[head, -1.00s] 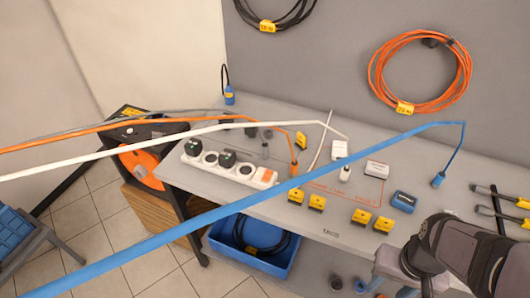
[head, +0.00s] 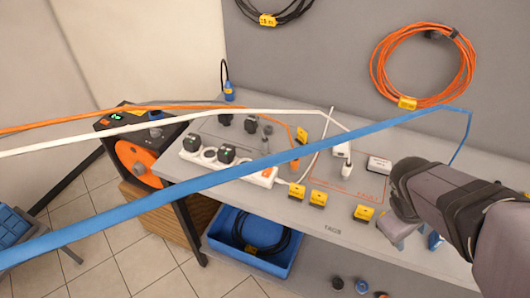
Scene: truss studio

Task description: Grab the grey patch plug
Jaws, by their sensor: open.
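A small grey plug (head: 266,143), which looks like the patch plug, stands on the grey workbench (head: 310,222) behind the white power strip. A grey cable runs in from the left behind the orange and white cables; its end at the plug is hard to make out. My gripper (head: 394,232) is at the bench's right front, well to the right of the grey plug and apart from it. It is open, and its fingertips are small and partly hidden by the wrist.
Raised blue (head: 240,161), white and orange cables cross in front of the bench's left half. The power strip (head: 212,157) and several yellow-tagged blocks (head: 318,198) sit on the bench. A blue bin (head: 226,251) stands below. A black-and-orange reel (head: 138,162) is at left.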

